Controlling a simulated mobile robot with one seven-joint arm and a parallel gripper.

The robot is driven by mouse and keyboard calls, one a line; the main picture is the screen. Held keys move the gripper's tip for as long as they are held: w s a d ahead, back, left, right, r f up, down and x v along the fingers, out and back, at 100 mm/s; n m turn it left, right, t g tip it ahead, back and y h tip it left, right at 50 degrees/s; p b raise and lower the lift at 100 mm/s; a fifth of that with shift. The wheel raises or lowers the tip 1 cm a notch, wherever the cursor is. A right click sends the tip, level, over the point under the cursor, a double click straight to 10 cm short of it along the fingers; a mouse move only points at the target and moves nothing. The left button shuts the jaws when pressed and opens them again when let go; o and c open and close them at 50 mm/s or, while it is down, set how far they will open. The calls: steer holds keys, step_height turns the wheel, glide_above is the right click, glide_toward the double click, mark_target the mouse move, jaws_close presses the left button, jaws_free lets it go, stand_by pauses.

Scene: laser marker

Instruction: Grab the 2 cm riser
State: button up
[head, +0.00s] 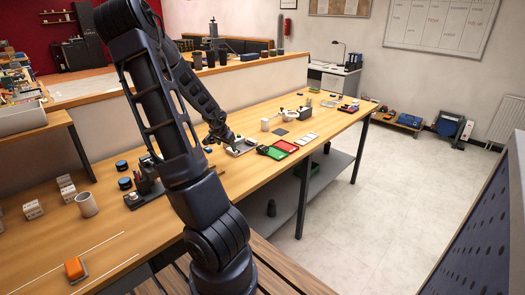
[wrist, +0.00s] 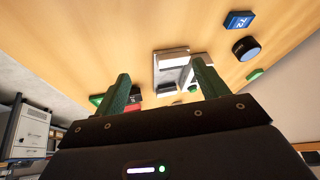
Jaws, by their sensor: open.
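I cannot tell for sure which thing is the 2 cm riser; no size label is readable. In the head view, several small pale blocks with dark marks (head: 33,209) stand at the left of the wooden bench. My gripper (head: 224,137) is farther along the bench, by a grey-white device (head: 241,147). In the wrist view, my gripper (wrist: 160,68) is open, with its two green fingers apart and nothing held. A grey-white block-like thing (wrist: 171,59) shows beyond and between the fingers, apart from them as far as I can see.
A blue tag marked 72 (wrist: 239,20) and a dark round puck (wrist: 246,48) lie near the device. Green (head: 271,152) and red (head: 286,146) trays lie to its right. A beige cup (head: 87,204) and orange block (head: 75,268) stand at left.

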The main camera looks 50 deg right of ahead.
mark_target(263, 147)
steer(key=shift+s+d+f+m+g+h, duration=0.45)
steer(key=shift+s+d+f+h, duration=0.25)
steer(key=shift+d, duration=1.9)
steer(key=shift+s+d+f+m+g+h, duration=0.4)
steer(key=shift+s+d+h, duration=0.4)
steer(key=shift+d, duration=1.85)
steer(key=shift+s+d+f+m+g+h, duration=0.4)
steer(key=shift+s+d+f+h, duration=0.4)
steer(key=shift+d, duration=1.8)
steer(key=shift+s+r, duration=0.1)
steer(key=shift+x, duration=2.55)
steer(key=c, duration=1.1)
steer(key=shift+c, duration=0.2)
